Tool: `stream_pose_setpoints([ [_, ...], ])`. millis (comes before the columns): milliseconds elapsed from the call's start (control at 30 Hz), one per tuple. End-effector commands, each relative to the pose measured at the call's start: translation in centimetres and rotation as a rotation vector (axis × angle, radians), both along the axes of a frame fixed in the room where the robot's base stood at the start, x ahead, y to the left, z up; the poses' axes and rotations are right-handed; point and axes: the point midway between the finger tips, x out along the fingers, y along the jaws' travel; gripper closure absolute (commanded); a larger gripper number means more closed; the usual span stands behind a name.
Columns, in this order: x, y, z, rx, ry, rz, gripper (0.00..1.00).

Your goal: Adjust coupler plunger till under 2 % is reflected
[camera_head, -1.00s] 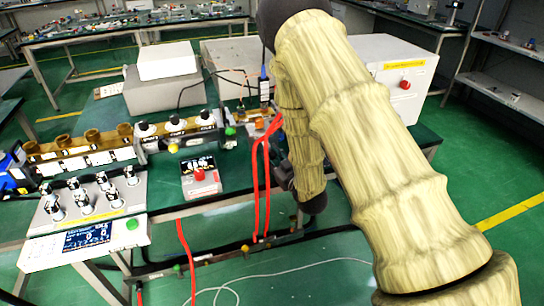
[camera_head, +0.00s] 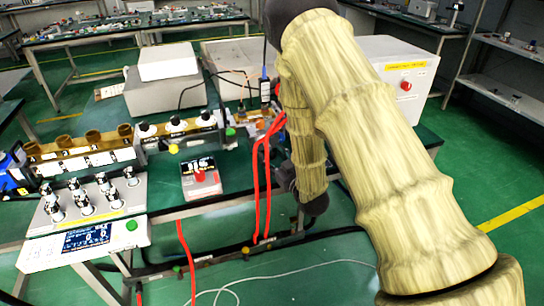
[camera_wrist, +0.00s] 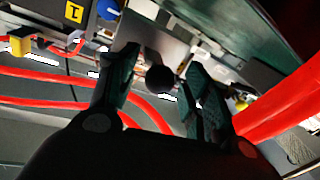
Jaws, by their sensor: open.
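In the wrist view my gripper (camera_wrist: 160,62) is open, with one dark finger on each side of a round black knob (camera_wrist: 159,80). The knob sits on a short stem in front of a grey metal plate (camera_wrist: 158,38). A gap shows on both sides of the knob, so the fingers do not visibly grip it. I cannot tell for sure that this knob is the coupler plunger. In the head view my arm hides the fingertips and the knob. A small meter (camera_head: 201,178) with a dark display and a red knob stands on the bench; its digits are too small to read surely.
Red hoses (camera_head: 267,185) hang beside my arm and pass close to both fingers in the wrist view (camera_wrist: 290,100). A console (camera_head: 88,240) with a blue display, a green button (camera_head: 131,225) and several knobs stands at left. A brass waveguide row (camera_head: 85,150) lies behind it.

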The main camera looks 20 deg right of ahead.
Motion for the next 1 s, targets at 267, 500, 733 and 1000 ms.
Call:
stream_pose_setpoints([
  [267,-4.3,-1.1,-0.1,-0.001,0.003,-0.002,0.51],
  [500,-8.4,-2.0,0.0,0.001,0.003,-0.002,0.51],
  [733,-10.6,-2.5,0.0,0.0,0.002,0.0,0.51],
  [1000,-11.0,-2.6,0.0,0.0,0.0,0.0,0.51],
])
